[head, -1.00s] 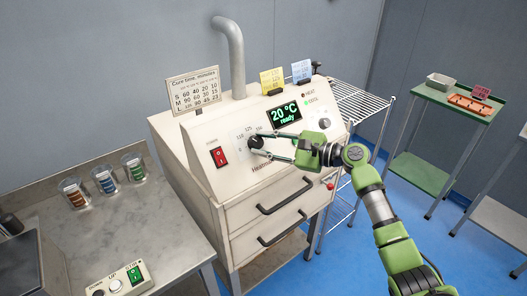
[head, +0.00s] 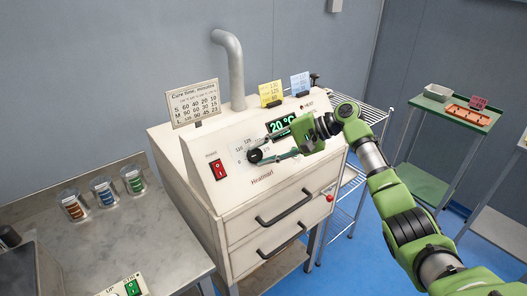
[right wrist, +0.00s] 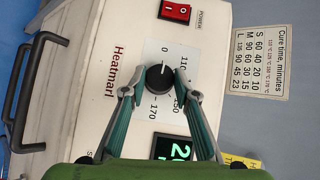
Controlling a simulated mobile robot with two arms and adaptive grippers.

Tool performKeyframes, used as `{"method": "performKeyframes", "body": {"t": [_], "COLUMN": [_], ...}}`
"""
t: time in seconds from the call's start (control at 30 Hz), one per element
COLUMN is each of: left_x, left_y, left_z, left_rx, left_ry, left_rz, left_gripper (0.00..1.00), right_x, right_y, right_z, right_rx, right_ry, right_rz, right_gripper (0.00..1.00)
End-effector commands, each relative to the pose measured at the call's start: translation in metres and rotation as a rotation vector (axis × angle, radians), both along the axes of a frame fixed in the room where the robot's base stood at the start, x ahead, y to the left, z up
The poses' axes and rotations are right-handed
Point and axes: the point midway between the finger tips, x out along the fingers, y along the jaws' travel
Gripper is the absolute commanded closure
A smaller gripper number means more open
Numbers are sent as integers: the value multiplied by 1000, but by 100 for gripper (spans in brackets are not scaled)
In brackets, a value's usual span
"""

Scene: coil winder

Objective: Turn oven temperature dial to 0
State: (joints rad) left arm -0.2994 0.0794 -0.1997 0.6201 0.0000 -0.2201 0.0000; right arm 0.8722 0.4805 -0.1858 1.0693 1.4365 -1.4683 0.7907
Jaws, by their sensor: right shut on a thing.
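The oven temperature dial (head: 255,156) is a round black knob on the sloped front panel of the cream oven. In the right wrist view the dial (right wrist: 159,77) sits on a white scale with 0, 110, 150 and 170 readable. A small light mark on its upper edge faces the 0. My right gripper (head: 262,155) is shut on the dial, one finger on each side; it also shows in the right wrist view (right wrist: 159,88). The green display (head: 281,125) reads 20 °C, its lower part hidden by my gripper. My left gripper is not in view.
A red power switch (head: 217,169) is left of the dial. A cure-time card (head: 194,103) and yellow and blue notes stand on the oven top. Two drawers with black handles (head: 285,208) are below. A wire rack (head: 362,104) stands right of the oven.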

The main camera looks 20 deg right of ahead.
Motion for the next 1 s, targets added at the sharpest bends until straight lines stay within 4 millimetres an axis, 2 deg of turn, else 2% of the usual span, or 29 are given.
{"method": "performKeyframes", "body": {"t": [0.73,0.77,0.8,0.83,1.0], "left_x": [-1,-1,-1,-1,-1], "left_y": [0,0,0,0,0], "left_z": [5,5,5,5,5], "left_rx": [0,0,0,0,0], "left_ry": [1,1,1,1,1], "left_rz": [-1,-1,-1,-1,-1], "left_gripper": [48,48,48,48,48], "right_x": [0,0,0,0,0], "right_y": [1,1,1,1,1], "right_z": [-1,-1,-1,-1,0], "right_rx": [-69,-69,-69,-69,-68], "right_ry": [-24,-24,-23,-23,-23], "right_rz": [57,57,58,58,56], "right_gripper": [94,70,59,55,55]}}
